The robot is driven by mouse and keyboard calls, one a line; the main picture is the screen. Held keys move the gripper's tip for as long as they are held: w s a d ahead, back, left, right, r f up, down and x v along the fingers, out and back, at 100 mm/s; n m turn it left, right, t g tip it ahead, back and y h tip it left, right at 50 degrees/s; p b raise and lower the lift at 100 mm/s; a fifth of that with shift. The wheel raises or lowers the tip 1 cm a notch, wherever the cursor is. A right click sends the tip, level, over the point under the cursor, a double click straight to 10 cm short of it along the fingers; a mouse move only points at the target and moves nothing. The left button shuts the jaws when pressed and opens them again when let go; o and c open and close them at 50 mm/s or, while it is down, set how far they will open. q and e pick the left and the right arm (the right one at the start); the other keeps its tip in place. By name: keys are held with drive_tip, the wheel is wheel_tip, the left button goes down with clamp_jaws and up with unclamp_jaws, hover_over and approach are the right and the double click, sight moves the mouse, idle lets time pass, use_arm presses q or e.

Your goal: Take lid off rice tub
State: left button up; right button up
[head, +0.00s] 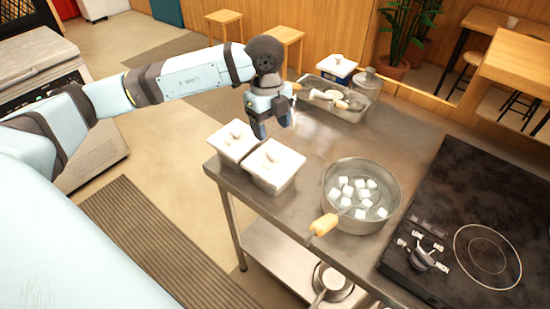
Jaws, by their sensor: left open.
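Two white lidded tubs stand side by side at the left end of the steel counter. I cannot tell which one holds rice, as both lids are on. My left gripper (272,132) hangs above and just behind the tubs, open and empty, its fingers pointing down. It appears apart from both lids. My right gripper does not show.
A steel pot (360,195) with white cubes and a yellow-handled tool (322,225) stands right of the tubs. A tray of utensils (334,99), a glass jar (365,82) and a small white-lidded container (337,66) are at the back. A black cooktop (470,220) is at right.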

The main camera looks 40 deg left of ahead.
sight(274, 151)
use_arm(q)
wheel_tip(274, 151, down, 2)
drive_tip(key=shift+d+f, duration=0.15)
drive_tip(key=shift+f, duration=0.1)
drive_tip(key=shift+s+d+f, duration=0.15)
drive_tip(key=shift+d+f, duration=0.05)
drive_tip(key=shift+f, duration=1.2)
drive_tip(key=shift+s+d+f, duration=0.1)
drive_tip(key=shift+d+f, duration=0.05)
drive_tip(key=shift+f, duration=1.25)
drive_tip(key=c, duration=1)
